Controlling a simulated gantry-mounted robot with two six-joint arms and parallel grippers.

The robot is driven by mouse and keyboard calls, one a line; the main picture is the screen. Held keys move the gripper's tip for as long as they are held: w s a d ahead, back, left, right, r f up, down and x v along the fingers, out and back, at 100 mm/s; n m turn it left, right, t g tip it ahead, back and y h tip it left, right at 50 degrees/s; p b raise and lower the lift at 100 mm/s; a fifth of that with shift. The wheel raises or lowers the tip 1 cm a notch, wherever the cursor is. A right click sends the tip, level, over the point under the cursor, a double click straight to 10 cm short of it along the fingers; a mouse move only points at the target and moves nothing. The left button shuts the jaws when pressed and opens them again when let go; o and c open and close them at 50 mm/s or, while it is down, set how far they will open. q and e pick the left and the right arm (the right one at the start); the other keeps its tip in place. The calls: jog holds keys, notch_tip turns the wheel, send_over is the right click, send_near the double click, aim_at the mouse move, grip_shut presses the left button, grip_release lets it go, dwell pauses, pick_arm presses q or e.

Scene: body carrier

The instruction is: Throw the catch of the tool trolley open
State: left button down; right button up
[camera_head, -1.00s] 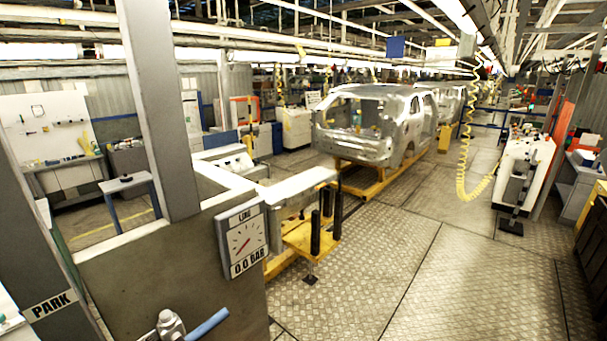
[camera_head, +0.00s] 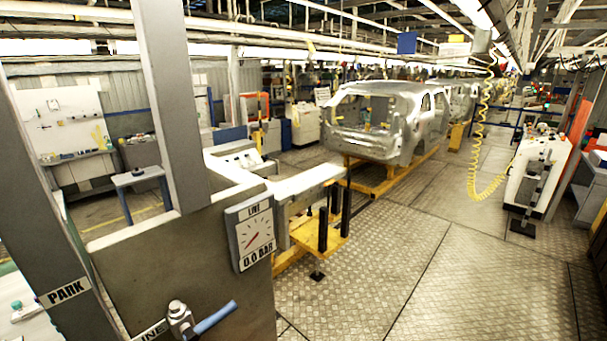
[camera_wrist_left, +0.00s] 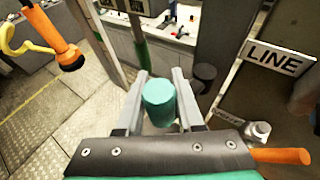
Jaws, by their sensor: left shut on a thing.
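My left gripper (camera_wrist_left: 160,103) shows in the left wrist view, its two grey fingers closed on a teal rounded cylinder (camera_wrist_left: 158,98) like a handle grip. What this grip is fixed to is hidden behind the gripper. I cannot make out the trolley or its catch for certain. A "LINE" plate (camera_wrist_left: 280,58) is to the right of the fingers, with a metal fitting (camera_wrist_left: 258,131) below it. Neither gripper shows in the head view.
The head view has a "0.0 BAR" gauge (camera_head: 252,232), a "PARK" plate (camera_head: 64,291), a blue-handled valve (camera_head: 181,318) and a car body (camera_head: 385,122). An orange tool (camera_wrist_left: 67,53) hangs left in the wrist view.

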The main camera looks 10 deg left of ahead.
pick_arm(q)
jog(key=shift+s+d+r, duration=0.15)
jog(key=shift+r, duration=0.1)
jog(key=shift+f, duration=0.1)
jog(key=shift+w+a+f+b, duration=0.25)
jog(key=shift+f+b, duration=0.15)
jog(key=shift+b, duration=0.35)
